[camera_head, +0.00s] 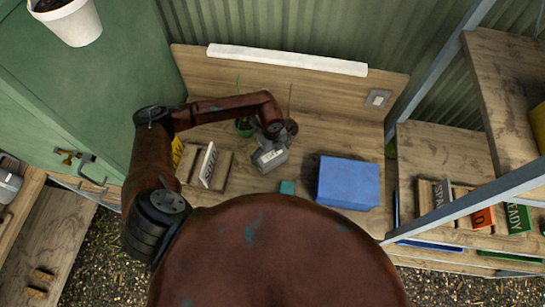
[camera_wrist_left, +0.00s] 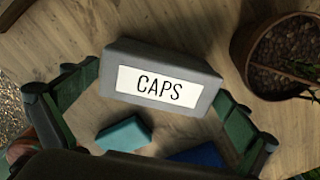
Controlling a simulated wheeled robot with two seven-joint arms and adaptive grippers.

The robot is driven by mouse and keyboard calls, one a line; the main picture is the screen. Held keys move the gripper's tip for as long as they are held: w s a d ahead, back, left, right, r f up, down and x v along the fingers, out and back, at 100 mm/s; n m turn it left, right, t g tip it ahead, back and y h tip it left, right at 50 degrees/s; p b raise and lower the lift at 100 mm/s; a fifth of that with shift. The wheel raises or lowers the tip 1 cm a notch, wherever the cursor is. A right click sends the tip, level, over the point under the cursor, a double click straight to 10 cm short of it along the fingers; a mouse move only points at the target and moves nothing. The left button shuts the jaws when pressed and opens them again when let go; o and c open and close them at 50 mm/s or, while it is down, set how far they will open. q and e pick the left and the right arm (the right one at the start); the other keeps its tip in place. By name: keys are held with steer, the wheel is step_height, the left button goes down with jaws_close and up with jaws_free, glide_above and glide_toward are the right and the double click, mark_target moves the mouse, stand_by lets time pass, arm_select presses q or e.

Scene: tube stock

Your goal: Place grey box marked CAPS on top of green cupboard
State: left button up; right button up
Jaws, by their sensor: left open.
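The grey box marked CAPS (camera_head: 270,160) stands on the wooden bench, with its white label facing me. It also fills the middle of the left wrist view (camera_wrist_left: 212,78). My left gripper (camera_head: 272,140) is directly over the box. In the left wrist view its open green fingers (camera_wrist_left: 160,88) stand on either side of the box, and I cannot tell whether they touch it. The green cupboard (camera_head: 95,65) is at the left of the head view, with a white pot on its top. My right gripper is not in view.
Behind the box are potted plants (camera_wrist_left: 278,60). A blue box (camera_head: 348,183) stands to its right and a small teal block (camera_head: 287,187) in front. A sign holder (camera_head: 208,165) is at left. Labelled blocks (camera_head: 482,217) sit on the right shelf.

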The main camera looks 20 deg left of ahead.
arm_select(q)
steer(key=shift+f, duration=1.7)
steer(key=c, duration=1)
steer(key=shift+r, duration=0.1)
steer(key=shift+c, duration=0.4)
